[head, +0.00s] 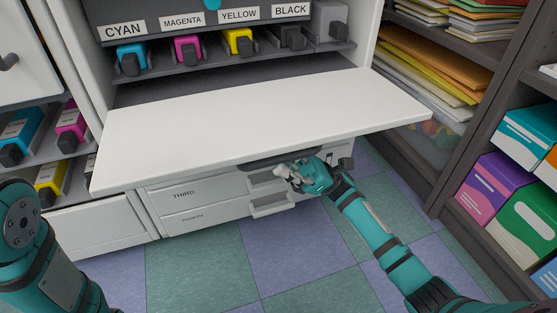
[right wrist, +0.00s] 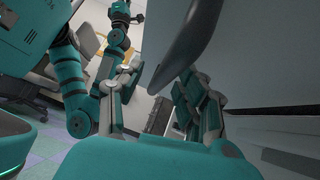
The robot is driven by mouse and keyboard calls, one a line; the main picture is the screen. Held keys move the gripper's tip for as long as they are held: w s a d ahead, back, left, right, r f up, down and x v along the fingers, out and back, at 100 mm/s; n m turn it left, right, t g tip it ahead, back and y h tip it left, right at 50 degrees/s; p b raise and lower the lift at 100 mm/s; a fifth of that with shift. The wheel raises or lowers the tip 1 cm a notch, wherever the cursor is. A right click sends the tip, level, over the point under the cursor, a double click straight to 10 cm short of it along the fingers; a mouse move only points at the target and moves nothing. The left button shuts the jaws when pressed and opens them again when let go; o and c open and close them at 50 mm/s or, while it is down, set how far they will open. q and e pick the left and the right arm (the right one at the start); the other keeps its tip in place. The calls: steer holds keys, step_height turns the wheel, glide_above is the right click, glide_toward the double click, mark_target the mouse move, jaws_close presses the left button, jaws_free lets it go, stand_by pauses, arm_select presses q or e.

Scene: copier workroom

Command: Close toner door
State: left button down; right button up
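The toner door (head: 265,123) is a wide white panel. In the head view it is folded down open, sticking out below the toner slots. A dark handle (head: 280,158) sits under its front edge, and it shows large in the right wrist view (right wrist: 190,45). My right gripper (head: 292,178) is just below the front edge, close to the handle.
Cyan (head: 131,57), magenta (head: 187,48), yellow (head: 238,40) and dark toner cartridges sit in the slots behind the door. Drawers (head: 190,205) lie below. A dark shelf (head: 440,195) with paper and boxes stands close on the right. The tiled floor in front is clear.

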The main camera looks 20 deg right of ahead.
steer(key=shift+a+r, duration=0.25)
jaws_close()
steer(key=shift+s, duration=0.1)
stand_by(0.3)
